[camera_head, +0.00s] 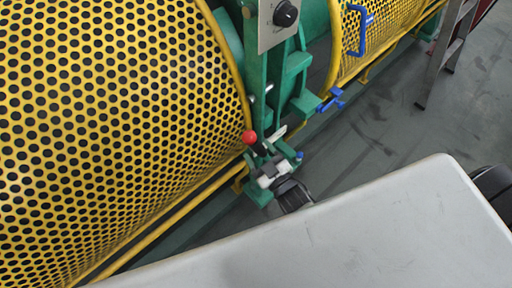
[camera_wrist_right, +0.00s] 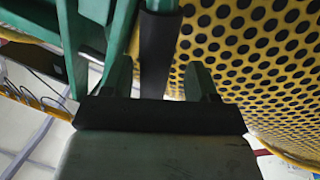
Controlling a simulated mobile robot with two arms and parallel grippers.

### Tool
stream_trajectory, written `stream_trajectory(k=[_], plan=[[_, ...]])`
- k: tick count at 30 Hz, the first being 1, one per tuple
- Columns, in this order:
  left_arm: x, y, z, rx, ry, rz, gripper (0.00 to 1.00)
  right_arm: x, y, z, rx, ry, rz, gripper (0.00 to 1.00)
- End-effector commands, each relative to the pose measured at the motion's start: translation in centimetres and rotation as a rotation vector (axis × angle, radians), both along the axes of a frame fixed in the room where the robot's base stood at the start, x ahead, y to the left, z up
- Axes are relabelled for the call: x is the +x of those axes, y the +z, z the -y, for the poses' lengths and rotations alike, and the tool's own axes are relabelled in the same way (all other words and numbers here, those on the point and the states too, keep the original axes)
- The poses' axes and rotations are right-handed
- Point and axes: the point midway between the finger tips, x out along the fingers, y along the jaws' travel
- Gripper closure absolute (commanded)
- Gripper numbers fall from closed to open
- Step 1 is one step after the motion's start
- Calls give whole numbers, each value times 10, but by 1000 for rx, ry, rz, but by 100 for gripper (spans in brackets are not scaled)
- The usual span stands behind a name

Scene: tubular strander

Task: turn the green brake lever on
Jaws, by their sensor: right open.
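In the head view a lever with a red ball knob (camera_head: 249,137) and a short dark shaft stands low beside the green machine frame (camera_head: 256,75). My right gripper (camera_head: 268,170) is just below and right of the knob, among green parts; its fingertips are hard to make out there. In the right wrist view the open fingers (camera_wrist_right: 157,80) stand on either side of a dark bar (camera_wrist_right: 158,50) with a green end at the top. I cannot tell whether they touch it, or whether this bar is the brake lever. My left gripper is not in view.
A yellow perforated guard (camera_head: 120,110) fills the left. A panel with a black knob (camera_head: 285,14) is above. Blue handles (camera_head: 332,101) sit to the right, with a ladder (camera_head: 445,50) beyond.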

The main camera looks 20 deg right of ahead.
Motion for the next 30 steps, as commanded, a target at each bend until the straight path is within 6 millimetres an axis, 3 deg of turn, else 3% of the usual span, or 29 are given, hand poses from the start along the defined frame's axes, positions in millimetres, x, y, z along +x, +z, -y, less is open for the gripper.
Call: stream_trajectory(k=[6,13,18,30], plan=[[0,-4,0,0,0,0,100,-45,-8,10,-1,0,-4,41],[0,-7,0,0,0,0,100,-80,-13,18,-3,1,-3,41],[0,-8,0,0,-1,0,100,-89,-13,20,-3,2,-1,41],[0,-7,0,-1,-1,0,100,-90,-13,20,-3,3,0,41]])
